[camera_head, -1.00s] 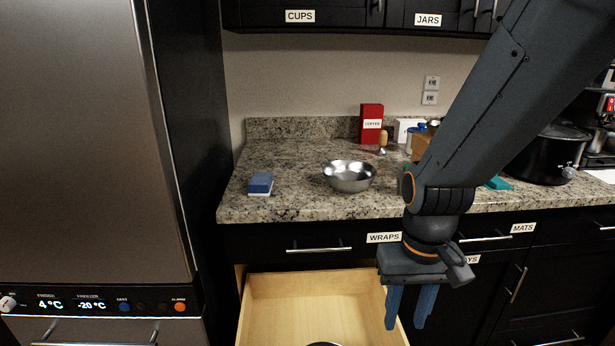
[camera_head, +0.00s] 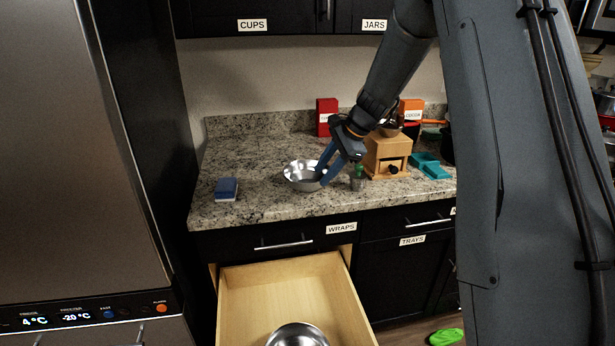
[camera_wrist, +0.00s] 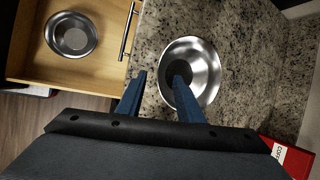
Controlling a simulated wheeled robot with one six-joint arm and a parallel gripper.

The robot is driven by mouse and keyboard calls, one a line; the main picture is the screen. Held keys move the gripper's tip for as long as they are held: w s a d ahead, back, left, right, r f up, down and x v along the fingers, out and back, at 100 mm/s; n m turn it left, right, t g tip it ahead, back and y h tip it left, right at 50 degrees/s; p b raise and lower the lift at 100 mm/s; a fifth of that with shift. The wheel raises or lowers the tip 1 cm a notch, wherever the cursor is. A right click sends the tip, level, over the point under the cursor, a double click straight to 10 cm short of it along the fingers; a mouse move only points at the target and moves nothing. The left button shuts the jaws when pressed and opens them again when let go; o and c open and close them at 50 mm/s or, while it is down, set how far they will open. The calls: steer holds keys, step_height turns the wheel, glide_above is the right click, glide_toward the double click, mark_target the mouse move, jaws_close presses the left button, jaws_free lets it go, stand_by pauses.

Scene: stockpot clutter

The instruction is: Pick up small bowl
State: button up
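A shiny metal bowl (camera_head: 299,172) stands upright on the granite counter. It also shows in the wrist view (camera_wrist: 206,70). A second metal bowl (camera_head: 297,336) sits in the open drawer, cut off by the bottom edge in the head view and whole in the wrist view (camera_wrist: 72,36). I cannot tell for certain which one is smaller. My gripper (camera_head: 323,176) is open and empty at the right side of the counter bowl. In the wrist view, one finger of my gripper (camera_wrist: 159,74) overlaps the bowl's inside and the other is outside its rim. Contact is not clear.
The wooden drawer (camera_head: 245,300) is pulled out below the counter. A blue sponge (camera_head: 226,187) lies left of the bowl. A wooden grinder (camera_head: 386,155), a small green-topped jar (camera_head: 358,180) and a teal item (camera_head: 431,168) stand right. A red box (camera_head: 326,116) is behind.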

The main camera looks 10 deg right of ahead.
mark_target(316, 184)
steer(key=shift+w+p+x, duration=0.2)
steer(key=shift+p+x, duration=1)
steer(key=shift+x, duration=1.6)
steer(key=shift+d, duration=0.15)
jaws_close()
